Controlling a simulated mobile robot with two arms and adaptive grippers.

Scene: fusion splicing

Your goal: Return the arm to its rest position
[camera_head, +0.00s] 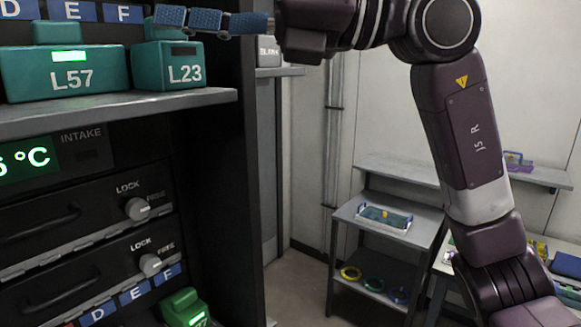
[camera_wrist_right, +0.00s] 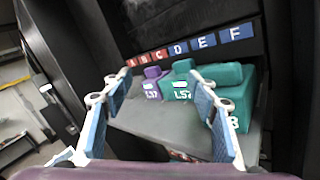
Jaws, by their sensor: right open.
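My right arm (camera_head: 470,140) reaches in from the right, bent at the elbow. Its gripper (camera_head: 185,18) is at the top of the head view, in front of the upper shelf and above the teal L23 box (camera_head: 168,72). In the right wrist view the gripper (camera_wrist_right: 158,82) has its blue-padded fingers spread wide with nothing between them. Beyond them stand a purple box (camera_wrist_right: 152,88), a teal L57 box (camera_wrist_right: 182,86) and the L23 box (camera_wrist_right: 235,85). The L57 box also shows in the head view (camera_head: 60,82). My left gripper is not in view.
The shelf (camera_head: 110,114) juts out close below the gripper. Under it are an INTAKE display, drawers with LOCK knobs (camera_head: 138,208) and a green device (camera_head: 185,308). A grey rack (camera_head: 345,225) with a tray (camera_head: 385,218) and coloured rings stands behind, right of the cabinet.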

